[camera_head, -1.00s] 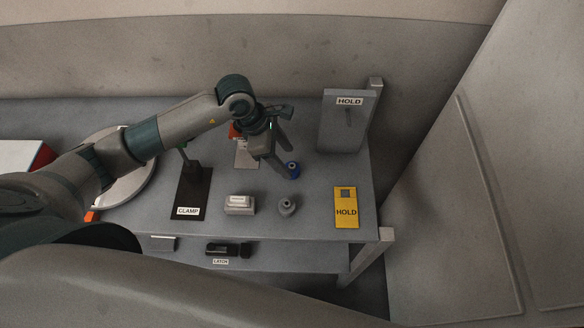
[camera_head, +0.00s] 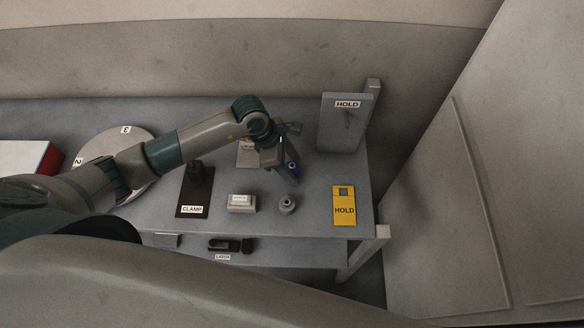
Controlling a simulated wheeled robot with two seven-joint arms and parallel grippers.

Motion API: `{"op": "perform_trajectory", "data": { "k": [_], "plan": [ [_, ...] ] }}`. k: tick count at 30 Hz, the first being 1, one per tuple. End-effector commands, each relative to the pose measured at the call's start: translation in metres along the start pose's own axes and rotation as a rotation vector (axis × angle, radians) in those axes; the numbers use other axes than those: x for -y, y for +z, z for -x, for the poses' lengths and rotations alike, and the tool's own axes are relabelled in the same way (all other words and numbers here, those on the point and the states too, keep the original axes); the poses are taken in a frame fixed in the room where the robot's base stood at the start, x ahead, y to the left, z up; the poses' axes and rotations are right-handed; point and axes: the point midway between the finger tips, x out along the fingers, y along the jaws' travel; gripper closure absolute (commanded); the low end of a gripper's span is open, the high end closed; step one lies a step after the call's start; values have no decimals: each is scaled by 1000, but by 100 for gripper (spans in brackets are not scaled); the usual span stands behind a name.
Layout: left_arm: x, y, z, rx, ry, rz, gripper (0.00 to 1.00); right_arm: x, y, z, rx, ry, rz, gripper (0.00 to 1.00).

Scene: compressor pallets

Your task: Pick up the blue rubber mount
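The blue rubber mount (camera_head: 294,168) is a small dark blue cylinder on the grey table, right of its middle, partly hidden by my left gripper. My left gripper (camera_head: 291,169) reaches down from the left with its fingers at the mount. The mount's blue shows beside the near finger. I cannot tell whether the fingers are closed on it or only around it. It does not look lifted from the table. My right gripper is not in view.
A grey knob-like part (camera_head: 287,205), a grey block (camera_head: 241,203) and a black clamp plate (camera_head: 194,192) stand nearby. A round numbered plate (camera_head: 140,143) is at left.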

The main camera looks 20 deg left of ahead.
Motion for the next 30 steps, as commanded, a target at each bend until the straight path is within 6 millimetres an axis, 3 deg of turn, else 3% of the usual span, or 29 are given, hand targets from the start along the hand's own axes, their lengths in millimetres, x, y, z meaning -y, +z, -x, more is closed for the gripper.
{"op": "perform_trajectory", "data": {
  "k": [1,5,6,20,28,30],
  "plan": [
    [0,0,0,0,0,0,54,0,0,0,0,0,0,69],
    [0,0,0,0,0,0,85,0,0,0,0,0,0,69],
    [0,0,0,0,0,0,89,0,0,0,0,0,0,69],
    [-1,3,6,3,2,-1,89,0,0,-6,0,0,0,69],
    [-2,15,36,3,6,-5,89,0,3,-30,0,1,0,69],
    [11,17,41,2,1,-5,89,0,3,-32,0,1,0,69]
  ]
}}
